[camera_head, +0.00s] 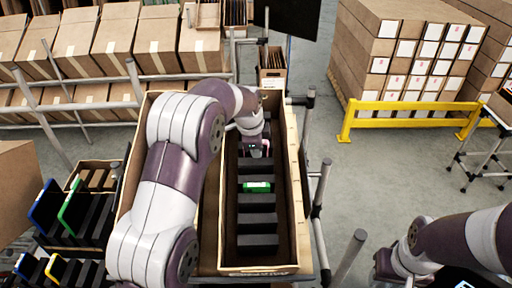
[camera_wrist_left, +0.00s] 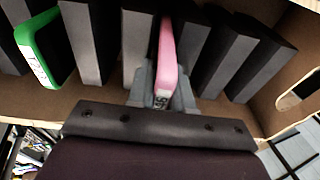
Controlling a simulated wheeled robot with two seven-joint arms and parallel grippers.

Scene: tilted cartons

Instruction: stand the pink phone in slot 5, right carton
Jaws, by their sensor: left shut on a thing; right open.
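In the left wrist view the pink phone (camera_wrist_left: 167,52) is held on edge between the fingers of my left gripper (camera_wrist_left: 163,88), which is shut on it. It lines up with a gap between dark dividers; how deep it sits I cannot tell. In the head view my left gripper (camera_head: 257,150) is over the far half of the right carton (camera_head: 298,215), and the pink phone is hidden there. A green phone (camera_head: 257,187) stands nearer in the same carton; it also shows in the left wrist view (camera_wrist_left: 40,48). My right gripper is outside the view.
Dark dividers (camera_head: 257,220) cross the right carton. My left arm covers much of the carton to its left. Racks with blue and green phones (camera_head: 73,208) stand at the left. Metal posts (camera_head: 321,190) stand beside the right carton. Open floor (camera_head: 370,170) lies to the right.

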